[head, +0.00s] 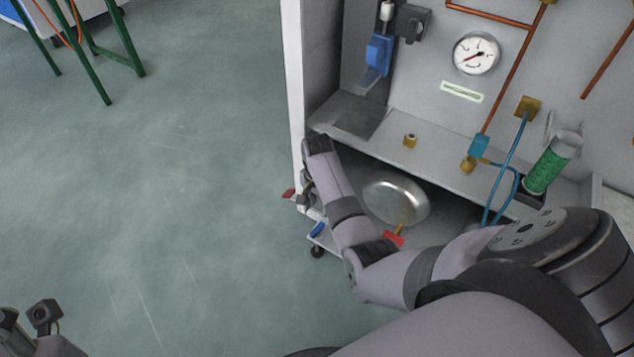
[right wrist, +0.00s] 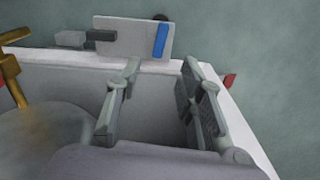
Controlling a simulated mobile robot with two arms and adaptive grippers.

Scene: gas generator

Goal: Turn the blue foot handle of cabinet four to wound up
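The blue foot handle (head: 318,229) is a small blue bar low at the cabinet's front left corner, near a dark caster. In the right wrist view the blue bar (right wrist: 161,40) lies on a pale plate beyond the cabinet's white edge. My right gripper (head: 306,188) reaches down beside the cabinet's front left post, above and a little left of the blue bar. In the right wrist view its two fingers (right wrist: 158,75) are apart with nothing between them, and the bar is beyond the fingertips. My left gripper (head: 27,318) is at the lower left corner, fingers apart, partly cut off.
The cabinet (head: 293,90) holds a gauge (head: 476,53), a green-filled tube (head: 550,165) and blue hoses. A round metal vessel (head: 396,201) sits under its shelf near a red handle (head: 393,240). Another red piece (head: 288,195) sticks out left of the post.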

